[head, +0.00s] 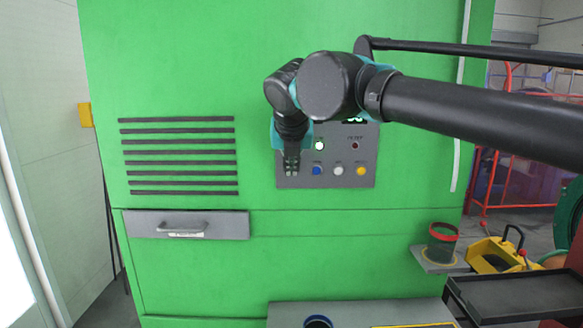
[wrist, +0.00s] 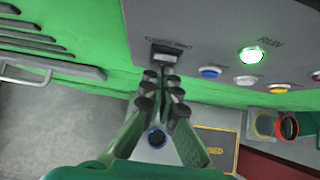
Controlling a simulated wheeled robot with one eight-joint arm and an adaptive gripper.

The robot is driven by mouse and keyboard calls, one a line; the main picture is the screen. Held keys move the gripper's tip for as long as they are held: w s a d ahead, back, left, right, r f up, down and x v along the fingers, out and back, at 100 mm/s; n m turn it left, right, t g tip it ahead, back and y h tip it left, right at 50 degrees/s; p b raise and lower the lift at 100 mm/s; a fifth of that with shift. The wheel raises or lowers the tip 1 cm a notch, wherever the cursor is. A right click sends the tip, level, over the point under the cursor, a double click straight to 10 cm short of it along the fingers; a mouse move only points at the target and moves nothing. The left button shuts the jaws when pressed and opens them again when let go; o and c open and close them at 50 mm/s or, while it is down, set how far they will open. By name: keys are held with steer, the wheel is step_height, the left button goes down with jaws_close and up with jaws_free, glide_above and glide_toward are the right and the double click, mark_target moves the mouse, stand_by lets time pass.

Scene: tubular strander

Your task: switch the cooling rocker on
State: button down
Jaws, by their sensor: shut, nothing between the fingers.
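In the head view my gripper (head: 291,166) covers the left end of the panel (head: 340,183) and hides the rocker. In the wrist view my gripper (wrist: 160,79) is shut and empty, its fingertips just below the rocker. Whether they touch it I cannot tell.
Right of the rocker are blue (head: 317,170), white (head: 339,170) and yellow (head: 362,171) buttons, and a lit green RUN lamp (head: 319,146). A drawer handle (head: 183,227) juts out at lower left. A red-rimmed cup (head: 442,241) stands on a shelf at right.

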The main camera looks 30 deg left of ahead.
steer(key=shift+r, duration=0.1)
steer(key=shift+r, duration=0.75)
steer(key=s+d+f+v, duration=0.1)
steer(key=v, duration=1.2)
steer(key=shift+s+f, duration=0.2)
steer(key=shift+f, duration=0.05)
